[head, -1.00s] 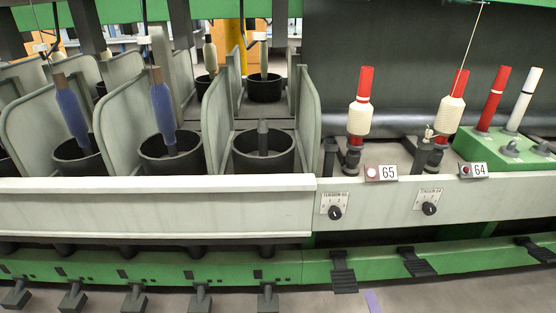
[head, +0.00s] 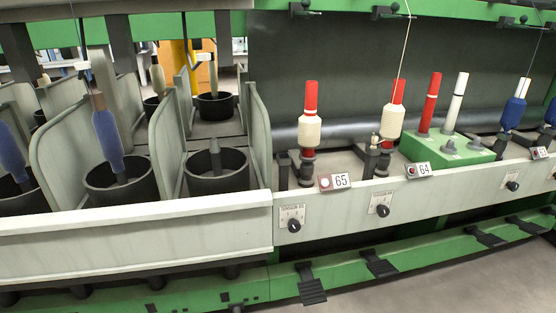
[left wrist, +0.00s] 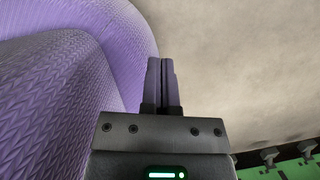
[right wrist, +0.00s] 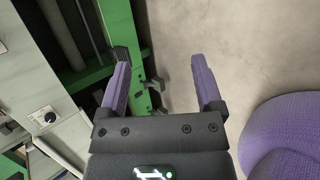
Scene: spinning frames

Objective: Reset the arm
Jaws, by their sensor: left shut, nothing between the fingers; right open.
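My left gripper (left wrist: 162,82) is shut and empty in the left wrist view. Its fingers point over bare floor, beside a purple woven-textured surface. My right gripper (right wrist: 159,80) is open and empty in the right wrist view. Its purple-padded fingers are spread above the floor, with the green machine base to their left. Neither gripper shows in the head view.
The spinning frame fills the head view, with a pale front rail (head: 130,230), black cans (head: 216,172) and red-tipped bobbins (head: 309,122). Number plates 65 (head: 341,181) and 64 (head: 424,169) sit on the rail. Black pedals (head: 311,290) stick out low. Floor (head: 470,275) in front is clear.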

